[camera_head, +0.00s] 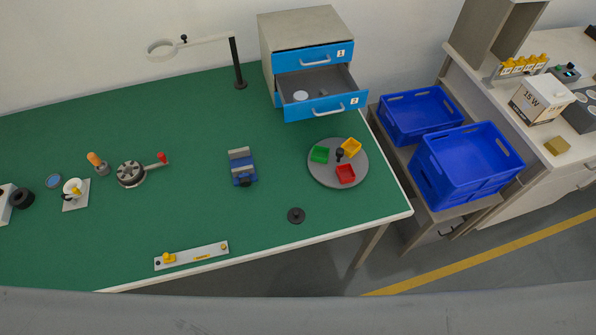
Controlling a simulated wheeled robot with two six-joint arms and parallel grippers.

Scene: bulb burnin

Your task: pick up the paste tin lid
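No thing is marked as the paste tin lid, and I cannot tell for sure which one it is. A small black disc with a raised knob (296,215) lies flat on the green table near its front right edge. A pale round disc (300,96) lies inside the open lower drawer (342,103) of the cabinet. A small round blue-grey piece with a brownish rim (53,181) lies on the table at the far left. Neither of my grippers shows in the head view.
The green table (190,210) has a blue vise-like fixture (242,168), a grey turntable with coloured trays (325,178), a crank wheel (131,173) and a lamp (237,65). Blue crates (461,165) stand right of it.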

